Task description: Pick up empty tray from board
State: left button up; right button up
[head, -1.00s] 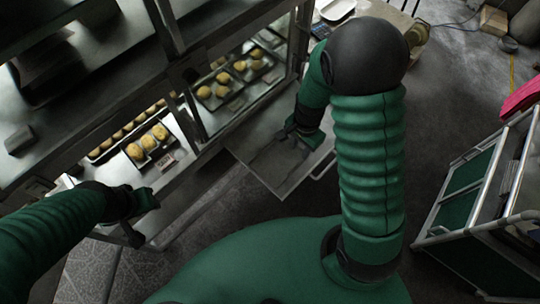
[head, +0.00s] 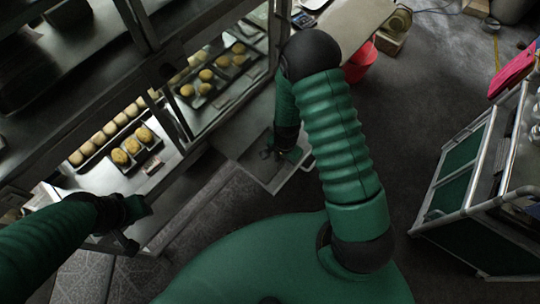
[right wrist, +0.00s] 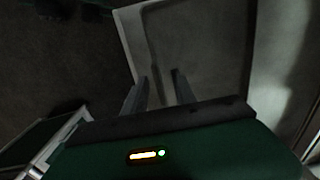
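The dark, flat empty tray (head: 262,172) lies on the grey board (head: 240,166) that juts out from the display cabinet, in the middle of the head view. My right gripper (head: 270,153) is low over the tray's far part and hides some of it. In the right wrist view the two fingers of my right gripper (right wrist: 158,78) are apart, with nothing clearly held between them, near a grey panel with a light rim (right wrist: 130,38). Contact cannot be told. My left gripper (head: 136,224) is in front of the cabinet, fingers apart and empty.
The cabinet shelves hold small trays of yellow buns (head: 132,146) and a row of pale buns (head: 105,133). A red bin (head: 358,64) stands by a counter (head: 350,22) beyond my right arm. A green-panelled cart (head: 465,185) stands on the right. The floor between is clear.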

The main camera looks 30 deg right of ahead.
jog(key=shift+s+a+r, duration=0.1)
jog(key=shift+a, duration=0.1)
grip_shut()
jog(key=shift+d, duration=0.1)
dwell(1.0)
